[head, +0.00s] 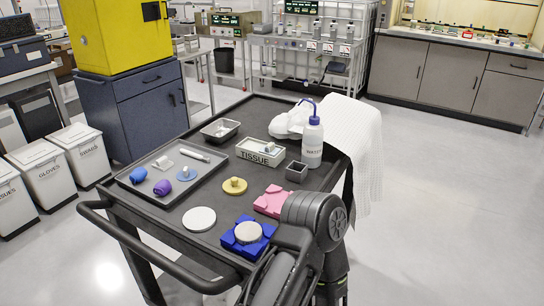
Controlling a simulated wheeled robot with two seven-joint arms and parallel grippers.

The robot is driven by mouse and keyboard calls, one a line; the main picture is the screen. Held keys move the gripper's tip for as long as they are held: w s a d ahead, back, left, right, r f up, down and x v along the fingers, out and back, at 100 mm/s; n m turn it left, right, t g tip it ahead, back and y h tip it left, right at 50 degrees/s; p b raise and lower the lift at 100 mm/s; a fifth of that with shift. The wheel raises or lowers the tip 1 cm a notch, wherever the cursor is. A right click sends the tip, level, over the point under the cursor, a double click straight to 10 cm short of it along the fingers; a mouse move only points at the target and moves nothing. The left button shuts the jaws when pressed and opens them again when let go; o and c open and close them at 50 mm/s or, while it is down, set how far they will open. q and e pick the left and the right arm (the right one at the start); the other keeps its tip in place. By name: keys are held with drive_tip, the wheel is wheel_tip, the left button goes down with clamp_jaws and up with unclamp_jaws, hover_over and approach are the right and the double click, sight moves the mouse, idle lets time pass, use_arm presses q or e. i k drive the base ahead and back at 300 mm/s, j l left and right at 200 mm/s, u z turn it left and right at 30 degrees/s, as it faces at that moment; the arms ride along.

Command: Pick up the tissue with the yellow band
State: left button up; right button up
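A grey box marked TISSUE (258,156) stands at the middle back of the black cart top, with white material (264,146) showing in it. The band colour on that material is too small to tell. A yellow disc (234,187) with a small pale piece on it lies in front of the box. On the dark tray (168,198) at left lie a blue roll (138,175), a purple roll (162,187), white pieces (162,162) and a light blue disc (187,175). My dark arm covers the cart's front right corner. Neither gripper's fingertips show.
A WATER bottle (312,145), white cloth (358,130), small dark cup (297,171) and metal dish (220,130) stand behind. A pink block (271,201), blue block (236,241) and white disc (199,219) lie in front. The cart handle (130,238) runs along the near left edge.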

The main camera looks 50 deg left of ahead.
sight(270, 150)
drive_tip(key=l+u, duration=0.15)
drive_tip(key=u, duration=1.55)
drive_tip(key=k+j, duration=0.05)
drive_tip(key=j, duration=0.05)
